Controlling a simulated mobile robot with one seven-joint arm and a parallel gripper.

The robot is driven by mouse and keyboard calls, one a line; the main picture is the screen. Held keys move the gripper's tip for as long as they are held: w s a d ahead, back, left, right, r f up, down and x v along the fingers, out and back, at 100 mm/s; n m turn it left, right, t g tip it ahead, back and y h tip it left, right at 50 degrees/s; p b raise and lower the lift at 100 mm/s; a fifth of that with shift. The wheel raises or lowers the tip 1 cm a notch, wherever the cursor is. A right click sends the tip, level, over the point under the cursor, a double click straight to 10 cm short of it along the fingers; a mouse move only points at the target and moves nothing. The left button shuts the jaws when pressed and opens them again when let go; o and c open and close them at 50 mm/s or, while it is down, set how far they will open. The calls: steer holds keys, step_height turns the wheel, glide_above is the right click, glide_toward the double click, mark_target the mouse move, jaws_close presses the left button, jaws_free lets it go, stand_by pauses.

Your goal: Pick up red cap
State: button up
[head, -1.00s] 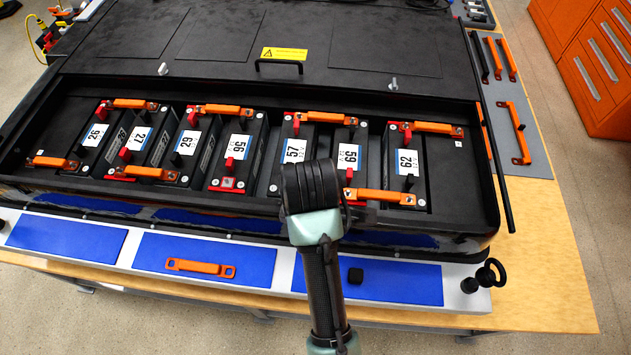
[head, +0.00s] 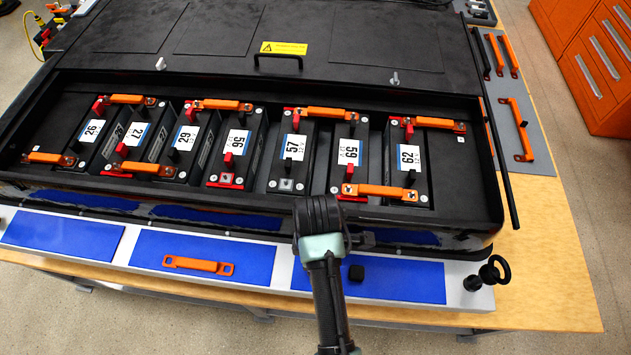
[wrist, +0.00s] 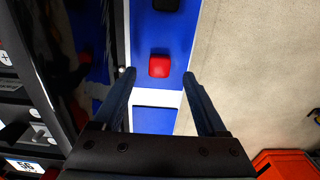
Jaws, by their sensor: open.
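The red cap (wrist: 159,66) sits on a blue pad of the white front ledge in the wrist view. My gripper (wrist: 157,74) is open and empty above the ledge. Its two fingers appear on either side of the cap in the picture, with clear gaps, and I see no contact. In the head view my arm covers the spot, so the red cap and my fingertips are hidden there.
A black cap (head: 356,273) sits on the right blue pad (head: 410,282) of the ledge. An orange busbar (head: 198,266) lies on the middle pad. The open battery pack (head: 460,215) borders the ledge. A black knob (head: 490,274) stands at the ledge's right end.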

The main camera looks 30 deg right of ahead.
steer(key=shift+w+a+f, duration=0.1)
steer(key=shift+f, duration=1.8)
steer(key=shift+c, duration=0.2)
jaws_close()
